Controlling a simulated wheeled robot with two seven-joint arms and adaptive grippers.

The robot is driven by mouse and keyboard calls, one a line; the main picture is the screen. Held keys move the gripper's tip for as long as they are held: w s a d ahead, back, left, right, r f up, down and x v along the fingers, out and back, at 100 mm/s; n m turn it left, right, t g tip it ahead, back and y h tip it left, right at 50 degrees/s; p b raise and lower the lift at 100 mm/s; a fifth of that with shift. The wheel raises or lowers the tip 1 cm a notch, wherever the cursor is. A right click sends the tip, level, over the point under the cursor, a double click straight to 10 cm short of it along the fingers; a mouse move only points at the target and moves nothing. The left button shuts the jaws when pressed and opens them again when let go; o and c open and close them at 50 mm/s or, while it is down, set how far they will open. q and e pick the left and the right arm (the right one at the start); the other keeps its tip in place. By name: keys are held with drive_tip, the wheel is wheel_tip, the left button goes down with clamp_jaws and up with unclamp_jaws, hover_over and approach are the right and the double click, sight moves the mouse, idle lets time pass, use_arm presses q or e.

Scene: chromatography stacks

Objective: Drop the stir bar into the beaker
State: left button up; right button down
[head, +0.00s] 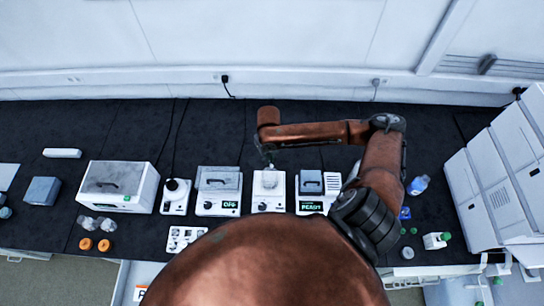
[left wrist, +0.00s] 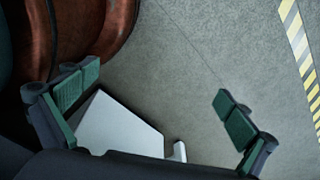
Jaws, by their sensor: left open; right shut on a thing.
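A clear beaker (head: 268,182) stands upright on a white stirrer plate (head: 267,206) in the middle of the bench in the head view. My right gripper (head: 269,163) points down just above the beaker's mouth, at the end of the brown arm. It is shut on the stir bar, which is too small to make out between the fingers. My left gripper (left wrist: 158,112) shows only in the left wrist view. Its green-padded fingers are wide apart and empty, over the floor.
White boxed instruments stand close on both sides of the stirrer plate, including a large one (head: 118,187) at left. Orange-capped items (head: 95,244), a blue bottle (head: 418,185) and stacked white modules (head: 505,180) stand farther out. The dark bench behind is mostly clear, with cables.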

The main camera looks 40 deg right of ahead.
sight(272, 167)
drive_tip(key=shift+n, duration=0.8)
drive_tip(key=f+b, duration=0.6)
drive_tip(key=shift+s+d+f+b, duration=0.25)
drive_tip(key=shift+s+d+b, duration=0.05)
drive_tip(key=shift+d+b, duration=0.1)
drive_tip(key=shift+r, duration=0.1)
drive_tip(key=c, duration=1.9)
unclamp_jaws()
drive_tip(key=shift+c, duration=0.2)
wheel_tip(272, 167, up, 12)
